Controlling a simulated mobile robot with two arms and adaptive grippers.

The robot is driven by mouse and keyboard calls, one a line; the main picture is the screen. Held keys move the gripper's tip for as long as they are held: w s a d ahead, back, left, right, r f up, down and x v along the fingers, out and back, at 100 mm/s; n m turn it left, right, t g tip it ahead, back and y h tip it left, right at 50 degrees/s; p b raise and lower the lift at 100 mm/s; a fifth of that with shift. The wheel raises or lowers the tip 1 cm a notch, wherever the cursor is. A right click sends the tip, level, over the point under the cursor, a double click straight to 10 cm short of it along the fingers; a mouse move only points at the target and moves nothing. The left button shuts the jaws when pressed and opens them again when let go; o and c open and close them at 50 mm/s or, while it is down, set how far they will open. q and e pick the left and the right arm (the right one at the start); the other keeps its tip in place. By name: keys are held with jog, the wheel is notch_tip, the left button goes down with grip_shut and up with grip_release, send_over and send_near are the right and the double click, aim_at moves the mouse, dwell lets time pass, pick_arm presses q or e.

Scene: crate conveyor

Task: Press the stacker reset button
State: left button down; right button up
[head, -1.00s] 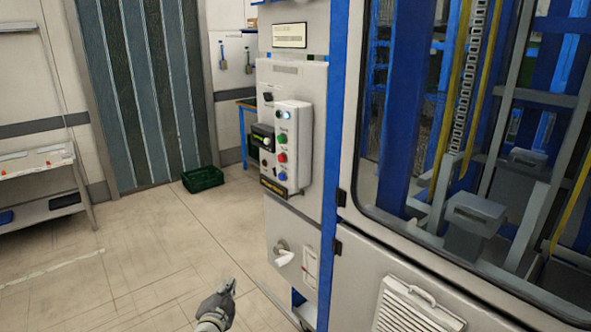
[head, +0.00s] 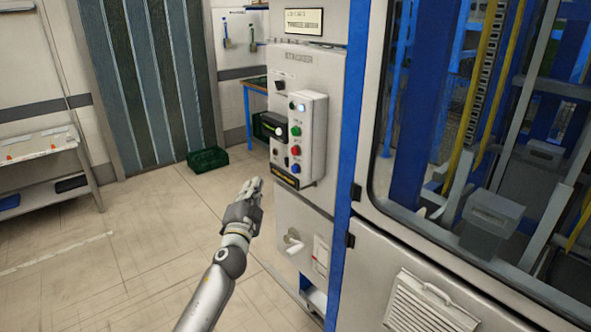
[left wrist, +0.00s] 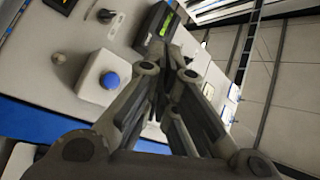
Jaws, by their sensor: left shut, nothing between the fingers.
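The stacker control panel (head: 318,75) carries a white button box (head: 318,125). On the box sit a lit whitish button (head: 301,107), a green button (head: 295,133), a red button (head: 296,151) and, lowest, a blue button (head: 295,169). Their labels are too small to read, so I cannot tell which is marked reset. My left gripper (head: 255,184) is shut and empty, in front of the panel, left of and slightly below the blue button. In the left wrist view the blue button (left wrist: 110,80) shows left of my gripper fingers, apart from them. My right gripper is out of view.
A small display (head: 273,124) sits left of the buttons. A lever handle (head: 293,238) sticks out lower on the cabinet. A windowed machine door (head: 430,255) is to the right. A green crate (head: 207,160) stands on the floor behind.

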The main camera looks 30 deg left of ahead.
aim_at(294, 170)
pick_arm(q)
jog(key=shift+w, duration=0.1)
jog(key=w+d+b, duration=0.3)
jog(key=w, duration=0.5)
jog(key=shift+d, duration=0.15)
dwell(0.8)
jog(key=shift+w+f, duration=0.1)
dwell(0.5)
jog(key=shift+w+d+b, duration=0.2)
jog(key=shift+w+b, duration=0.1)
jog(key=shift+b, duration=0.05)
